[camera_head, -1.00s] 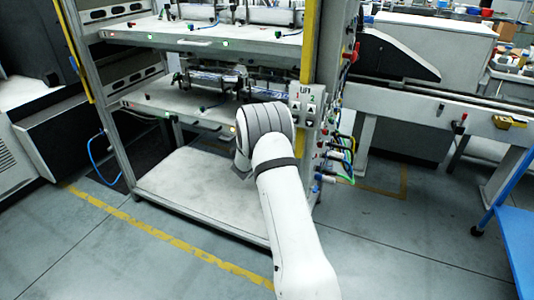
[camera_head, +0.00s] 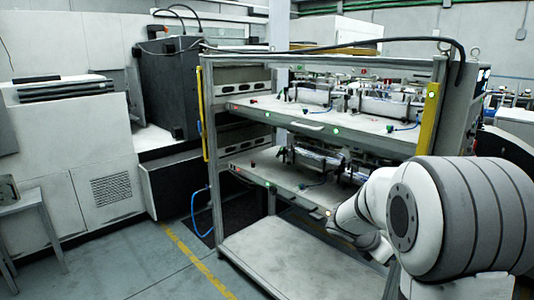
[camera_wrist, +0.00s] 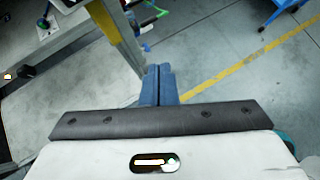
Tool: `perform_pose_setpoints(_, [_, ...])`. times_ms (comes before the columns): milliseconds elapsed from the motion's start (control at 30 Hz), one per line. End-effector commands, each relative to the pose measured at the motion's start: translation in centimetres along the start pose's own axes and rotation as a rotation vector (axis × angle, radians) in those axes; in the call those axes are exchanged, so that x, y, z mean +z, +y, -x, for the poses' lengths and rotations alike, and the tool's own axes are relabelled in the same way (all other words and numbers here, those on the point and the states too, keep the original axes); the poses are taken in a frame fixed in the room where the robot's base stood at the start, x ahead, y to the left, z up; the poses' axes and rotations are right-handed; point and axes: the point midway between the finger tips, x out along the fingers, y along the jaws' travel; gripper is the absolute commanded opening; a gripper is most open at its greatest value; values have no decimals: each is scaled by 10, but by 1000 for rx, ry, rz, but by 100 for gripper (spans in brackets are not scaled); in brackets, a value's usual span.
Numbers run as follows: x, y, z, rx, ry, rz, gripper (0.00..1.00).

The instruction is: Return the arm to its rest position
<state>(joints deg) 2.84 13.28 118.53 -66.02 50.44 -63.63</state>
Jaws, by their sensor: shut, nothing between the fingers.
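My gripper (camera_wrist: 159,72) shows in the wrist view with its two blue fingers together and nothing between them. It points down over the grey floor, beside the front post of the label magazine rack. In the head view my white arm fills the lower right, in front of the rack's right side, and its gripper is hidden there. The magazine rack (camera_head: 432,108) is a grey metal frame with an upper shelf (camera_head: 310,122), a middle shelf (camera_head: 290,187) and a bare bottom shelf (camera_head: 290,262).
A white machine (camera_head: 75,150) stands at the left, with a small metal table (camera_head: 22,207) in front. A yellow line (camera_head: 198,262) runs along the open floor before the rack. In the wrist view, a blue cart (camera_wrist: 281,12) stands at the top right.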

Motion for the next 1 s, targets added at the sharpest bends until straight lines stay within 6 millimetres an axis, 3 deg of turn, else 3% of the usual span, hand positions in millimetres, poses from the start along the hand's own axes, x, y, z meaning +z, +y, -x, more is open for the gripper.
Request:
perform_pose_setpoints(33, [0, -19, 20, -11, 49, -149, 0])
perform_pose_setpoints(200, [-26, -76, 74, -100, 241, -680, 0])
perform_pose_setpoints(500, [-87, -150, 163, -391, 573, -1504, 0])
perform_pose_setpoints(700, [-112, -170, 195, -565, 695, -1781, 0])
perform_pose_setpoints(1000, [-118, -173, 201, -610, 718, -1835, 0])
